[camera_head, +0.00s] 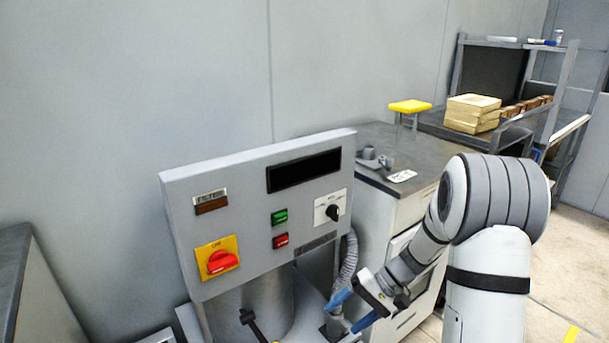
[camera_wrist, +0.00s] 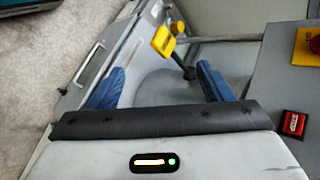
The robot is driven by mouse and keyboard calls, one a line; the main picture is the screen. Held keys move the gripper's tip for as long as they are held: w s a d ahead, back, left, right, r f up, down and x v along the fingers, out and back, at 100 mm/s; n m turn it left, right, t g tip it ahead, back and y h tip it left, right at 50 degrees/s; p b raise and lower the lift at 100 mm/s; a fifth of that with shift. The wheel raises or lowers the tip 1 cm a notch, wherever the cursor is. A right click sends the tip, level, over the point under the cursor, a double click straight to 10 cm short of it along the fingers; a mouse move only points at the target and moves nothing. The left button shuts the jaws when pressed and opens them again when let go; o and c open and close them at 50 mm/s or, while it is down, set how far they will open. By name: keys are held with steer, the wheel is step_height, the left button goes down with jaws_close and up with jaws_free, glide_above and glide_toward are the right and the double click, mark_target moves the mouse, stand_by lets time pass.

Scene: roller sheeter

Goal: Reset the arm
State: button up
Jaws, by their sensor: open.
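My gripper (camera_head: 350,311) is at the lower middle of the head view, in front of the right part of the roller sheeter (camera_head: 250,170). Its two blue fingers are spread apart with nothing between them. In the wrist view my gripper (camera_wrist: 160,82) also shows open, with the machine's grey surface beyond the fingers. My arm reaches in from the right and is bent. The machine's grey panel has a red rotary switch on a yellow plate (camera_head: 219,262), a green button (camera_head: 279,217), a red button (camera_head: 280,241) and a black knob (camera_head: 333,212).
A black lever (camera_head: 252,322) stands low on the machine, left of my gripper. A grey hose (camera_head: 348,262) hangs close behind it. A cabinet (camera_head: 408,215) and a yellow stool (camera_head: 410,106) are behind. Open floor (camera_head: 580,260) lies at the right.

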steer(key=s+d+r+t+h+p, duration=0.2)
steer(key=s+r+h+p, duration=0.2)
steer(key=s+r, duration=0.5)
steer(key=s+d+r+t+h+p, duration=0.3)
steer(key=s+r+h+p, duration=0.2)
steer(key=r, duration=1.1)
steer(key=shift+s+r+n+p, duration=0.35)
steer(key=shift+s+p, duration=0.75)
steer(key=shift+s, duration=0.75)
